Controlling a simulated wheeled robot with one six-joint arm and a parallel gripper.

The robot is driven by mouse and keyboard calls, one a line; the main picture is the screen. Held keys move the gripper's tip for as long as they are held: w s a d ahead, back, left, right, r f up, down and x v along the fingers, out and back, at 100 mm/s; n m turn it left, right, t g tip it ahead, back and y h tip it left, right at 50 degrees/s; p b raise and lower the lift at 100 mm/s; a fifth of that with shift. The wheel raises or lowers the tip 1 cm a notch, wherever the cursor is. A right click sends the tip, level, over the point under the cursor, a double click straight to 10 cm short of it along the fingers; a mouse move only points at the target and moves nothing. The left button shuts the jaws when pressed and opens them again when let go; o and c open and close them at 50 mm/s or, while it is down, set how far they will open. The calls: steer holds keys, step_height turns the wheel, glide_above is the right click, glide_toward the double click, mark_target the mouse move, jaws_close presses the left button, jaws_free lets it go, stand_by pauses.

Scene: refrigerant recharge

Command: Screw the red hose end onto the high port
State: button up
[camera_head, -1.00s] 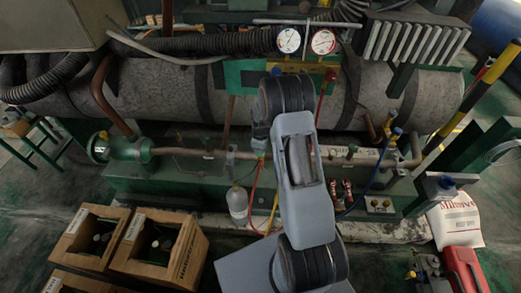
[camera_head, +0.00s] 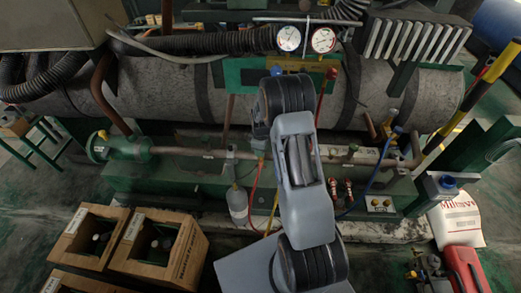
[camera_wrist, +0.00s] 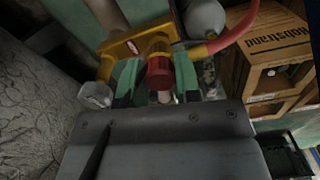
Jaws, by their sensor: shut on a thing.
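In the wrist view my gripper (camera_wrist: 158,88) is shut on the red hose end (camera_wrist: 158,70), with a green finger on each side of it. The red hose (camera_wrist: 236,28) curves away to the upper right. A yellow fitting (camera_wrist: 125,45) stands just beyond the red end; whether they touch I cannot tell. I cannot tell whether this fitting belongs to the high port. In the head view my arm hides the gripper and the hose end. Part of a red hose (camera_head: 253,184) shows left of the arm, near the pipe.
The head view shows two gauges (camera_head: 289,38) (camera_head: 323,39) on a yellow manifold (camera_head: 299,67), a blue hose (camera_head: 372,180) right of my arm, and a pale bottle (camera_head: 237,204) to its left. Wooden crates (camera_head: 187,264) stand front left. A white bag (camera_head: 457,222) lies right.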

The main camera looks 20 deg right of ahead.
steer(key=shift+f+b, duration=0.55)
steer(key=shift+f, duration=0.2)
steer(key=m, duration=0.3)
steer(key=shift+m, duration=0.3)
stand_by(0.3)
steer(key=m, duration=0.3)
steer(key=shift+b, duration=0.35)
steer(key=shift+m, duration=0.3)
steer(key=shift+s+a+f+m, duration=0.1)
steer(key=shift+m, duration=1.7)
